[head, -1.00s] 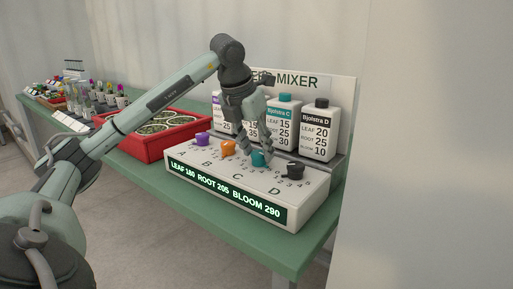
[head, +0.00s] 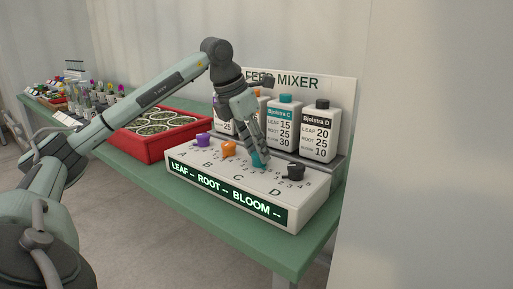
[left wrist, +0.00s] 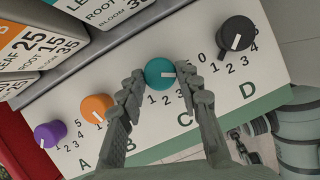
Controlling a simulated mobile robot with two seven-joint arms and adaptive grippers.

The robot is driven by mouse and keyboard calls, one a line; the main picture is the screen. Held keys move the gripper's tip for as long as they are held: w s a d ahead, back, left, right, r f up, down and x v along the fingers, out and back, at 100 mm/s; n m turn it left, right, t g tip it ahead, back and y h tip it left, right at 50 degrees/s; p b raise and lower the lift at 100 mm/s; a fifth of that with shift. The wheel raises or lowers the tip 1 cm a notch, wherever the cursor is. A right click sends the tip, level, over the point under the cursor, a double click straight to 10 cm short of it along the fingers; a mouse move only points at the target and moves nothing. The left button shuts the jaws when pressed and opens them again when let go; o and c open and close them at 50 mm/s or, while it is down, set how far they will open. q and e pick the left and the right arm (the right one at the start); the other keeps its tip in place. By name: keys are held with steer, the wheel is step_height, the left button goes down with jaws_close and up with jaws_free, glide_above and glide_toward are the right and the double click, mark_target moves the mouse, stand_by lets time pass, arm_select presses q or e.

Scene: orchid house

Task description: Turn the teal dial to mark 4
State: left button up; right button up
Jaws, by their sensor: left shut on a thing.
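The teal dial (head: 258,161) stands above the letter C on the white feed mixer box (head: 312,208). It also shows in the left wrist view (left wrist: 157,68), with a white pointer line toward the right of that picture. Marks 1, 2 and 3 show below it there; a finger seems to cover mark 4. My left gripper (head: 261,156) is shut on the teal dial, one finger on each side, as the left wrist view (left wrist: 160,88) shows. The box's display (head: 226,192) reads LEAF --, ROOT --, BLOOM --. My right gripper is not in view.
A purple dial (head: 203,140) and an orange dial (head: 228,148) stand left of the teal one, a black dial (head: 293,172) right. Labelled bottles (head: 318,135) stand close behind. A red tray (head: 143,143) lies left on the green bench (head: 165,187).

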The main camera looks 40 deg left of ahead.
arm_select(q)
steer(key=shift+m+h, duration=0.3)
steer(key=shift+m, duration=0.6)
steer(key=shift+a+m+p, duration=0.1)
steer(key=shift+m+p, duration=0.2)
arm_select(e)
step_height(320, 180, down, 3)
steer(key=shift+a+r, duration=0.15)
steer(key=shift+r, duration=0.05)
arm_select(q)
steer(key=o, duration=1.1)
steer(key=shift+o, duration=0.2)
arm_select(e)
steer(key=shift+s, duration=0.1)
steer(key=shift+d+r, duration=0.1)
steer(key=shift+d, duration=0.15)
